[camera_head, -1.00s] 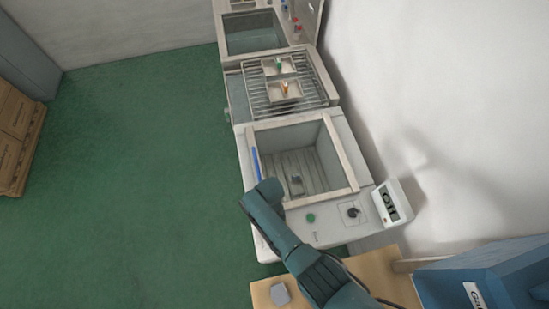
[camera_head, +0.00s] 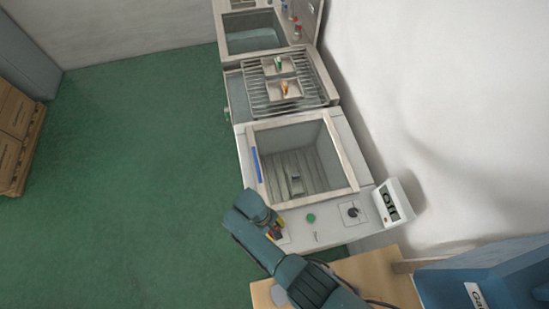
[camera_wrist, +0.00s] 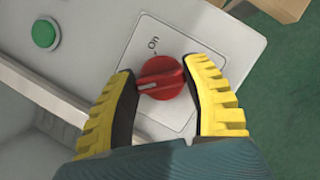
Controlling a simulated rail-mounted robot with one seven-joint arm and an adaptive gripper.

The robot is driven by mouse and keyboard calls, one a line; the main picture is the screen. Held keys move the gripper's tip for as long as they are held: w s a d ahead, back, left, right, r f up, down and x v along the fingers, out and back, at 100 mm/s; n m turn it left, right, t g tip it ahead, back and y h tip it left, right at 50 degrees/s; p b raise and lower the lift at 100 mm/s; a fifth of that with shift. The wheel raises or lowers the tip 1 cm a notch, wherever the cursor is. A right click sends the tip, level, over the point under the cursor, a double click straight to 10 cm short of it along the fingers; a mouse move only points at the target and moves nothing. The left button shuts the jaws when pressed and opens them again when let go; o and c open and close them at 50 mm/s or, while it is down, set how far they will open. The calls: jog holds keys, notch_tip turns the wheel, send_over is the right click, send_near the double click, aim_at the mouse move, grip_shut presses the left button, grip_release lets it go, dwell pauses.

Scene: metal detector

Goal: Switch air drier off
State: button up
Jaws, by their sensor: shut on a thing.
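The air drier (camera_head: 345,228) is a pale unit with an open square basin and a control panel at its near end. In the wrist view, a red rotary knob (camera_wrist: 162,80) sits on a light plate with an "On" label (camera_wrist: 153,44) beside it. The knob's white mark points to the left, away from the label. My gripper (camera_wrist: 166,85) is shut on the knob, with one yellow finger on each side of it. In the head view my gripper (camera_head: 272,227) is at the panel's left corner, and my arm mostly hides the knob.
A green button (camera_head: 310,218) and a black knob (camera_head: 353,211) are on the same panel. A white display box (camera_head: 392,203) stands at the right by the wall. A wooden table (camera_head: 380,275) and a blue machine (camera_head: 485,275) are in front. Green floor is free at left.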

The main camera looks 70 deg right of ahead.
jog(key=shift+f+n, duration=0.1)
jog(key=shift+n, duration=0.3)
jog(key=o, duration=1.2)
jog(key=v, duration=1.2)
jog(key=shift+a, duration=0.2)
